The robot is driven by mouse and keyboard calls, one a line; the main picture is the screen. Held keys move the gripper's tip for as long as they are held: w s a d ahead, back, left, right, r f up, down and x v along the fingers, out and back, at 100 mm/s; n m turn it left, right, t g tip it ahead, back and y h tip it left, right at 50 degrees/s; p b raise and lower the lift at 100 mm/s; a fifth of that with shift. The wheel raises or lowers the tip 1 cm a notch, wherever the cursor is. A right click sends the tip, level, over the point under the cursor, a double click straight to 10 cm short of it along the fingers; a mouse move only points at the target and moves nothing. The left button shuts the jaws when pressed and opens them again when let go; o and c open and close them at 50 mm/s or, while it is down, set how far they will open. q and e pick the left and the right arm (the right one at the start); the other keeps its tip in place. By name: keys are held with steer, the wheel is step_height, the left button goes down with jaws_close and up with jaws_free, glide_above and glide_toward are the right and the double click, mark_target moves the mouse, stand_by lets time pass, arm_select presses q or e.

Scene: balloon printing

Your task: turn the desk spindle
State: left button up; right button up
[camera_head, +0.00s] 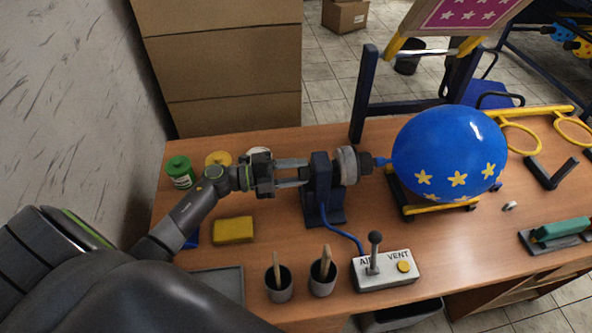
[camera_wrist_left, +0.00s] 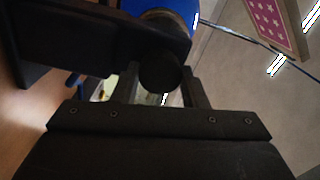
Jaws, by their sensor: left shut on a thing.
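The desk spindle (camera_head: 321,178) stands on the wooden desk, a dark upright block with a grey disc on its right side. A blue balloon (camera_head: 450,154) with yellow stars is fixed at the spindle's right end, above a yellow and black cradle. My left gripper (camera_head: 306,174) reaches in from the left and is shut on the spindle's left end, which its fingers mostly hide. In the left wrist view the fingers (camera_wrist_left: 160,85) close around a dark round end, with the blue balloon (camera_wrist_left: 178,12) beyond. My right gripper is in neither view.
In front stand a control box (camera_head: 386,270) with a lever and yellow button, and two dark cups (camera_head: 322,277) with brushes. A yellow sponge (camera_head: 233,230) and green jar (camera_head: 180,172) lie near my arm. A dark frame (camera_head: 362,95) rises behind.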

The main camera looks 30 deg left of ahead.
arm_select(q)
steer(key=o, duration=1)
steer(key=shift+a, duration=0.15)
steer(key=shift+b+v, duration=3.1)
steer(key=shift+v, duration=5.55)
